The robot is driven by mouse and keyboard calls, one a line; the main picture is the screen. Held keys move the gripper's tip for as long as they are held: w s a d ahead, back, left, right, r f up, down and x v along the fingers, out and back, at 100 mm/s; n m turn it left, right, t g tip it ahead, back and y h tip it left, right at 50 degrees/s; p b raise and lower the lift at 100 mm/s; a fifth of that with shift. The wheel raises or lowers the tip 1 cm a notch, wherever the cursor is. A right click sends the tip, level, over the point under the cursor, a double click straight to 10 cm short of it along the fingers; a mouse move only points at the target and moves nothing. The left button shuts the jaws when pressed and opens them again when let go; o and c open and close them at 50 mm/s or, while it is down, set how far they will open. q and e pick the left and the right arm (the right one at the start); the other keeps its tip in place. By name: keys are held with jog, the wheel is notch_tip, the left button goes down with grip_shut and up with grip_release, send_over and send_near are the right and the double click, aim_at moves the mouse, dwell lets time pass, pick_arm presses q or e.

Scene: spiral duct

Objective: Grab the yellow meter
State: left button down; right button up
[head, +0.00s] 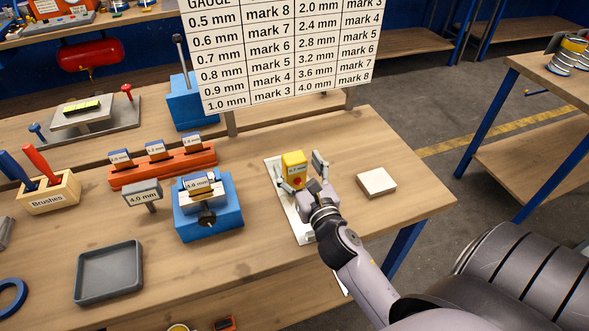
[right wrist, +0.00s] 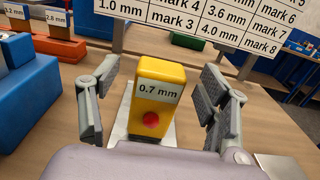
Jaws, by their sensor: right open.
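The yellow meter (head: 294,170) stands upright on a pale metal plate (head: 304,233) on the workbench. In the right wrist view the yellow meter (right wrist: 160,77) shows a 0.7 mm label and a red button. My right gripper (head: 301,172) is open, with one finger on each side of the meter. The right wrist view shows the open fingers of the right gripper (right wrist: 158,105) with gaps between them and the meter. The lower part of the meter is partly hidden by my gripper. My left gripper is not in view.
An orange rack (head: 164,168), a grey tray (head: 109,272) and a brush holder (head: 48,193) are further left. A gauge chart (head: 285,48) stands behind.

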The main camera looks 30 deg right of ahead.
jog(key=x, duration=0.3)
jog(key=shift+w+d+p, duration=0.25)
jog(key=shift+w+p, duration=0.1)
jog(key=shift+s, duration=0.1)
jog(key=shift+c, duration=0.6)
grip_shut()
